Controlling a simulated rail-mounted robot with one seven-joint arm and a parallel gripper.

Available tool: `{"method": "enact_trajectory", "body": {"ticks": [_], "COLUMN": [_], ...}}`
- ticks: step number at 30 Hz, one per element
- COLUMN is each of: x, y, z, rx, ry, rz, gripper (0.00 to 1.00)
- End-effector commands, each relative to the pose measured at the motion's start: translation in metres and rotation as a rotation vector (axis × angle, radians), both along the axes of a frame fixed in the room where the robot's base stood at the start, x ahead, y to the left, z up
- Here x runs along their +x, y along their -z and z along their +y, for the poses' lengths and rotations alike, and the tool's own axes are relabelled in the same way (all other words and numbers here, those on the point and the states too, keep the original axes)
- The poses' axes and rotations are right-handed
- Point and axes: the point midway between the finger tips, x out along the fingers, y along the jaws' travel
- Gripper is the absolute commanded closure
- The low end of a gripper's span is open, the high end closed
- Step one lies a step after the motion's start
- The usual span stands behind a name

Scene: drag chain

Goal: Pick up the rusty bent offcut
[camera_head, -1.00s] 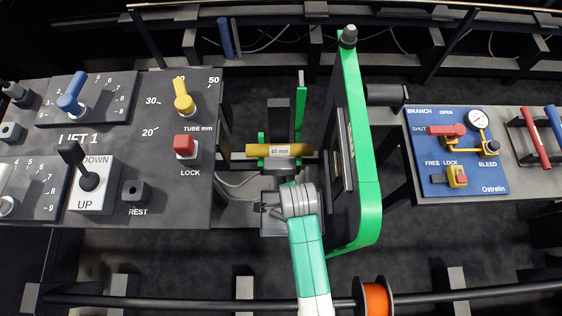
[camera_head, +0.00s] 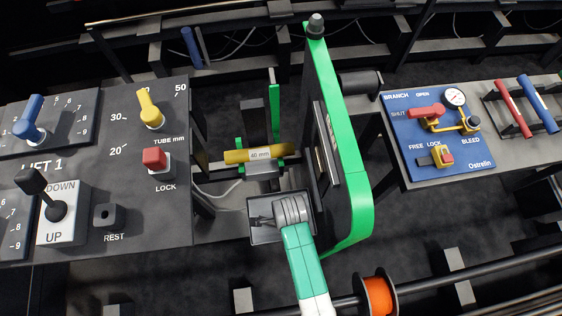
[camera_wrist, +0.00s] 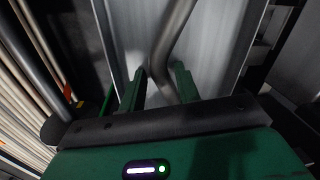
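A bent grey-brown tube (camera_wrist: 168,45), which looks like the offcut, lies in a grey metal tray (camera_wrist: 218,50) in the wrist view. Its rust is hard to make out in this dim light. My gripper (camera_wrist: 161,73) has its two green fingers apart. The bend of the tube shows between the fingertips, with a gap visible at the left finger. I cannot tell how far the fingertips are above the tray floor. In the head view the tray (camera_head: 262,236) is partly covered by my grey and green arm, and the offcut cannot be made out there.
A yellow 40 mm tube (camera_head: 236,157) rests in a holder behind the tray. A tall green-edged frame (camera_head: 357,190) stands close on the right. A dark lever panel (camera_head: 120,145) is at left, a blue valve panel (camera_head: 440,165) at right. An orange spool (camera_head: 376,297) is in front.

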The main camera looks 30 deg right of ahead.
Motion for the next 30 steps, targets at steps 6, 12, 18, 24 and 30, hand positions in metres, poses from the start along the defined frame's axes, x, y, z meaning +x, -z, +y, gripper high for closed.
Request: {"method": "enact_trajectory", "body": {"ticks": [6,12,18,24,30], "x": [0.0,0.0,0.0,0.001,0.001], "y": [-0.001,-0.001,-0.017,-0.068,-0.098], "z": [0.0,0.0,0.0,0.0,0.0], "rx": [0.0,0.0,-0.001,-0.001,-0.001], "ry": [-0.001,-0.001,-0.001,-0.001,-0.001], "rz": [0.0,0.0,-0.002,-0.004,-0.002], "gripper": [0.89,1.0,1.0,1.0,1.0]}}
